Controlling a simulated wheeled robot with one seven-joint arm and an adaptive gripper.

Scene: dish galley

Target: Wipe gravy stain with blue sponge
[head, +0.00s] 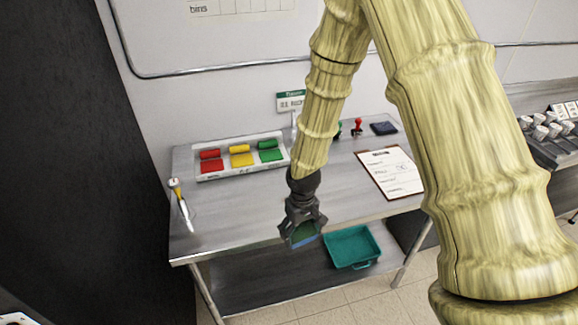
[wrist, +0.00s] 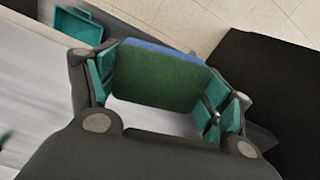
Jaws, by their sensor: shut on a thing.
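My gripper (head: 303,232) is in front of the steel table (head: 240,215), near its front edge. It is shut on the blue sponge (wrist: 158,75), which also shows small between the fingers in the head view (head: 304,240). In the wrist view the sponge has a dark green face and a blue layer along its far edge. The fingers (wrist: 160,95) press it from both sides. I see no gravy stain in either view; part of the tabletop is hidden behind my arm.
A white tray (head: 205,177) with red, yellow and green items stands at the table's back left. A yellow-handled tool (head: 181,205) lies at left, a clipboard (head: 392,172) at right. A teal bin (head: 352,246) sits on the lower shelf. The front left tabletop is clear.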

